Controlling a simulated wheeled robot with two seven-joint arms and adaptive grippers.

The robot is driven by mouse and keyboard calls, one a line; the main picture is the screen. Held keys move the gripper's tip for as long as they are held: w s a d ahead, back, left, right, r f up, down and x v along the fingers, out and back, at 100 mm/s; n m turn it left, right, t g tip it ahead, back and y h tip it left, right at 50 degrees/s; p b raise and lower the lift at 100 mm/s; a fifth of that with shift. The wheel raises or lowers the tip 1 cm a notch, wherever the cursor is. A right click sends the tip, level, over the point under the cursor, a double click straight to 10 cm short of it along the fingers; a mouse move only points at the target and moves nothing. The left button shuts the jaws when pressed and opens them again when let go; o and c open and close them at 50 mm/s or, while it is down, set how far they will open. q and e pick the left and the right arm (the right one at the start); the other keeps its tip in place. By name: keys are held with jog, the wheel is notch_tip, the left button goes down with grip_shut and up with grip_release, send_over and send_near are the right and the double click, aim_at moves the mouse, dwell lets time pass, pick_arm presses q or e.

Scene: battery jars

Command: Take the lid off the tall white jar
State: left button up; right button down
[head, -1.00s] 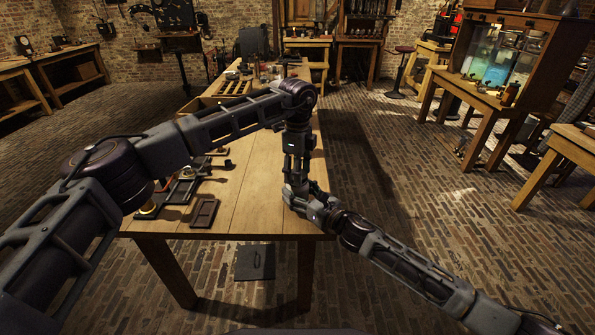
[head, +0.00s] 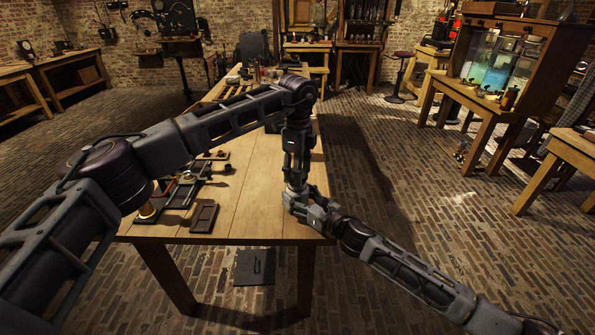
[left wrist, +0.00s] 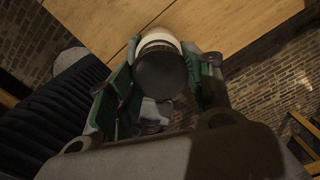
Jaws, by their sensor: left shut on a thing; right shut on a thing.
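The tall white jar (head: 296,187) is mostly hidden between my two grippers near the right front edge of the table. In the left wrist view its dark round lid (left wrist: 160,72) faces the camera, with the jar's pale side (left wrist: 158,38) showing beyond it. My left gripper (head: 296,180) points down from above and is shut on the lid; its green-padded fingers flank the lid in the left wrist view (left wrist: 162,85). My right gripper (head: 294,198) comes in low from the right and is shut on the jar. I cannot tell whether a gap separates lid and jar.
The wooden table (head: 250,205) is bare around the grippers. A small dark tray (head: 204,217) lies to the left, beside a dark stand with brass parts (head: 180,192). More items stand at the far end.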

pick_arm(q)
jog(key=shift+r, duration=0.1)
dwell(0.3)
jog(key=shift+r, duration=1.9)
pick_arm(e)
jog(key=shift+c, duration=1.6)
grip_release()
jog(key=shift+v, duration=6)
